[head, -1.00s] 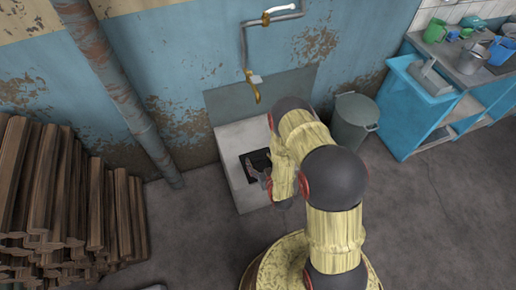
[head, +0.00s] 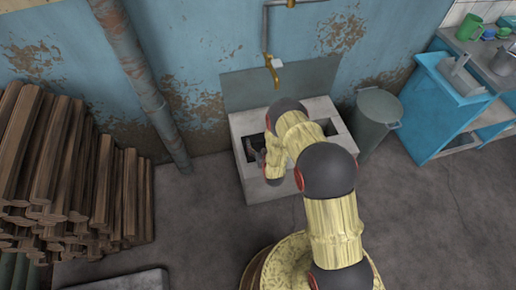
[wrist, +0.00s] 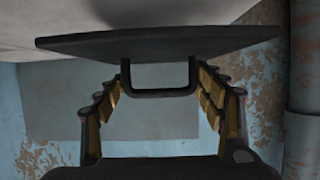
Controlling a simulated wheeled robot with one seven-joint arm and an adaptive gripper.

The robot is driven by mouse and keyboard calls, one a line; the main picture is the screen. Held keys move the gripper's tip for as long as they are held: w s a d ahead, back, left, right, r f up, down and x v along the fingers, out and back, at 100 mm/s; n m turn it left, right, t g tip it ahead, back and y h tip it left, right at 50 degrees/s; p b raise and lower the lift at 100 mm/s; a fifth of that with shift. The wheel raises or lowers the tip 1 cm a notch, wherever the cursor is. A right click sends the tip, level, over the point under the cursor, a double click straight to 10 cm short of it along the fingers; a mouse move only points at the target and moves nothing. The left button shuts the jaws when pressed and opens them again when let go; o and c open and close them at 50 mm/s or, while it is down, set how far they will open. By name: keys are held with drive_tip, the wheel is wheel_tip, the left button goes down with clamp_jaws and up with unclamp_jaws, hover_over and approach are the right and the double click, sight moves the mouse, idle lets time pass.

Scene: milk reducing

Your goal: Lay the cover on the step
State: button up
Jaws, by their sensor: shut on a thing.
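The cover (wrist: 100,41) is a flat dark plate with a raised black loop handle (wrist: 160,92), seen in the wrist view. My gripper (wrist: 162,76) is shut on this handle, with a finger at each side. In the head view my gripper (head: 259,160) is over the left part of a pale concrete block under the tap. My arm hides much of that block, and I cannot clearly separate the cover from the dark opening there. A low grey slab (head: 115,283) at the bottom left may be the step; I cannot be sure.
The concrete block (head: 242,124) has dark openings in its top and stands against the blue wall. A brass tap (head: 272,72) hangs above it. A grey bin (head: 376,118) and blue cabinet (head: 445,105) are right. Stacked wood (head: 60,165) is left, with bare floor between.

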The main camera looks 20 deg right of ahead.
sight(258, 147)
drive_tip(key=shift+w+a+f, duration=0.1)
drive_tip(key=shift+w+f, duration=0.2)
drive_tip(key=shift+w, duration=0.05)
drive_tip(key=shift+w+f+b, duration=0.15)
drive_tip(key=shift+f+b, duration=0.3)
drive_tip(key=shift+f, duration=0.45)
drive_tip(key=shift+w+f+b, duration=0.1)
drive_tip(key=shift+f+b, duration=0.35)
drive_tip(key=shift+f, duration=0.4)
drive_tip(key=shift+f, duration=0.15)
drive_tip(key=o, duration=1.5)
drive_tip(key=shift+o, duration=0.3)
